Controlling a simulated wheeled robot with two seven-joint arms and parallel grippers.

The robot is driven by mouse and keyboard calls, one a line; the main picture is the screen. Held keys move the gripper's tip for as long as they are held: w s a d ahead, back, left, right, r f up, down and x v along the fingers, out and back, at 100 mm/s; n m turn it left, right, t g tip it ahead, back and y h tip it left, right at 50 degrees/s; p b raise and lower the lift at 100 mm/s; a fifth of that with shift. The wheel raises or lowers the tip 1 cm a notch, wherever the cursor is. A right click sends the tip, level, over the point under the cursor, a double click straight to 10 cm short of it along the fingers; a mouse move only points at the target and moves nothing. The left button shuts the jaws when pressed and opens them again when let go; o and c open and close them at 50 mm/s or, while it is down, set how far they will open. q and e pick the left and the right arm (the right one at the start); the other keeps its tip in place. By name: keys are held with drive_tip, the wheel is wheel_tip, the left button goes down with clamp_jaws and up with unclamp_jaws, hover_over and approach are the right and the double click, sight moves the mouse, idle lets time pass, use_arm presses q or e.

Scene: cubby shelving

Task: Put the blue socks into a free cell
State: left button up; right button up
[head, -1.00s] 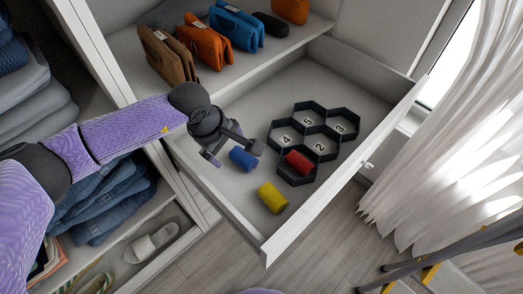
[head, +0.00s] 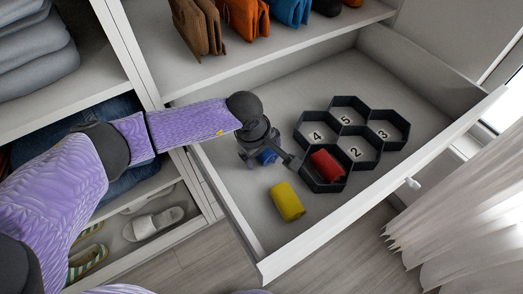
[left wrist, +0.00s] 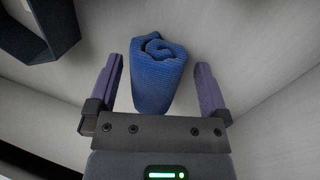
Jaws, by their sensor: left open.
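The blue socks (left wrist: 158,82) are a rolled bundle lying on the drawer floor. In the left wrist view they lie between the two fingers of my left gripper (left wrist: 155,90), which is open, with a gap on each side. In the head view my left gripper (head: 268,160) is over the blue socks (head: 267,156) and mostly hides them. The dark honeycomb organizer (head: 342,117) has hexagonal cells; those numbered 2, 3, 4 and 5 look empty. Red socks (head: 327,166) sit in the front cell. My right gripper is not in view.
Yellow socks (head: 288,201) lie loose near the drawer's front, close to my left gripper. The open white drawer (head: 340,211) has raised walls around the work area. A shelf (head: 270,55) with bags is above its back. Curtains (head: 465,200) hang at right.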

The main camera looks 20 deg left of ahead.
use_arm(q)
drive_tip(key=shift+r, duration=0.2)
drive_tip(key=c, duration=1)
